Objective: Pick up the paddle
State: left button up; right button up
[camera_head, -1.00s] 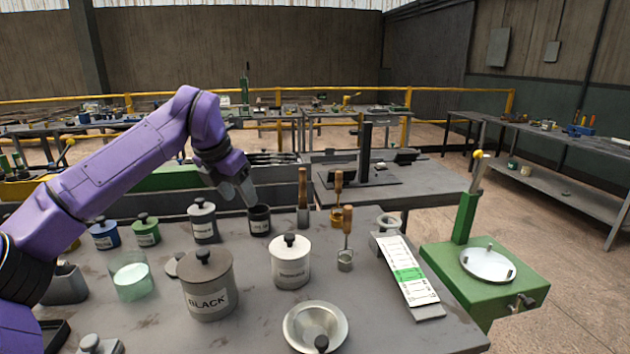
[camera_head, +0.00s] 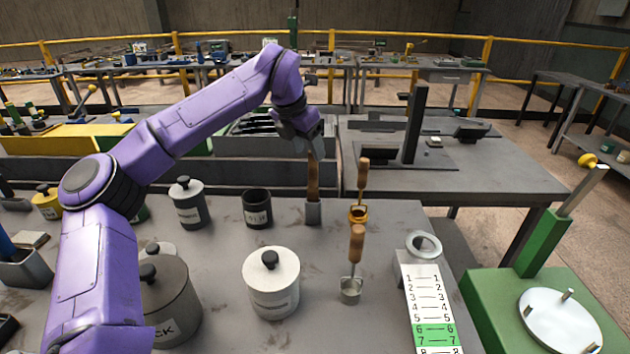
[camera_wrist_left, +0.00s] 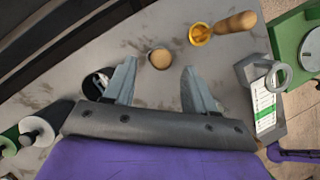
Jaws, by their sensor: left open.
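The paddle (camera_head: 313,182) has a brown wooden handle and stands upright, with a grey metal part at its foot on the bench. Its lower end is hard to make out. My left gripper (camera_head: 309,147) is directly above it, pointing down, with a finger overlapping the handle top in the head view. In the left wrist view the round tan handle end (camera_wrist_left: 160,58) shows between the spread fingers (camera_wrist_left: 158,72) of the gripper, nearer the left one. The gripper is open and the handle is not clasped.
Two wooden-handled ladles (camera_head: 356,245) stand just right of the paddle. A dark open cup (camera_head: 257,208) and a grey lidded jar (camera_head: 188,203) stand to its left. A white lidded jar (camera_head: 271,285) is in front. A numbered card (camera_head: 430,305) lies at the right.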

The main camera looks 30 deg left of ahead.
pick_arm(q)
jog(key=p, duration=0.1)
send_over(313, 189)
jog(key=w, duration=0.2)
jog(key=f, duration=0.5)
jog(key=shift+a+f, duration=0.3)
jog(key=shift+s, duration=0.1)
grip_shut()
